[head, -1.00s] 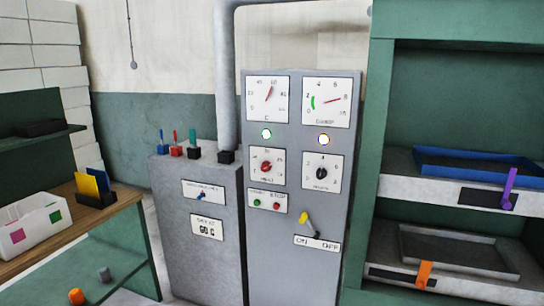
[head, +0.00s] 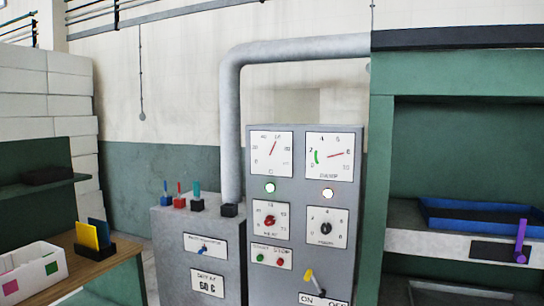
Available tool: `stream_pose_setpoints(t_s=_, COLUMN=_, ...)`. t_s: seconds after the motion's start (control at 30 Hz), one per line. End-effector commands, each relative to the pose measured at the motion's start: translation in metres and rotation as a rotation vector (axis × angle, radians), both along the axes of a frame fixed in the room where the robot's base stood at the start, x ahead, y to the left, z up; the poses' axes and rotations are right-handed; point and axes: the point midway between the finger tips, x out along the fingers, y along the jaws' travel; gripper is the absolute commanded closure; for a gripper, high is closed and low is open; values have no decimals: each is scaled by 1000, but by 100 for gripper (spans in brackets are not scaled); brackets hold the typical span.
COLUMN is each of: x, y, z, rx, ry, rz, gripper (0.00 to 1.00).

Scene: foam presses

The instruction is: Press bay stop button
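A grey control cabinet (head: 300,225) stands in the middle of the head view. Low on its left side is a small white plate (head: 270,254) with two round buttons. The left one is a green button (head: 260,258) and the right one is a red button (head: 280,262). The lettering above them is too small to read surely. Nothing touches or covers the buttons. My gripper is not in the picture.
Above the buttons are a red knob (head: 270,221), a black knob (head: 326,227) and two dials. Below is a yellow-handled lever (head: 309,275). A lower grey box (head: 198,245) stands at left, a green rack (head: 381,190) at right.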

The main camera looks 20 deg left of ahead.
Motion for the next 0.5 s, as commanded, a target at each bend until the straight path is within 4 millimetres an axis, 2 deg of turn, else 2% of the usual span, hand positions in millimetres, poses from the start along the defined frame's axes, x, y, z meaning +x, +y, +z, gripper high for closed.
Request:
stream_pose_setpoints(t_s=0.17, x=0, y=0, z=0, rx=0, ry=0, rz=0, gripper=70)
stream_pose_setpoints(t_s=0.5, x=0, y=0, z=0, rx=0, ry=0, rz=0, gripper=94)
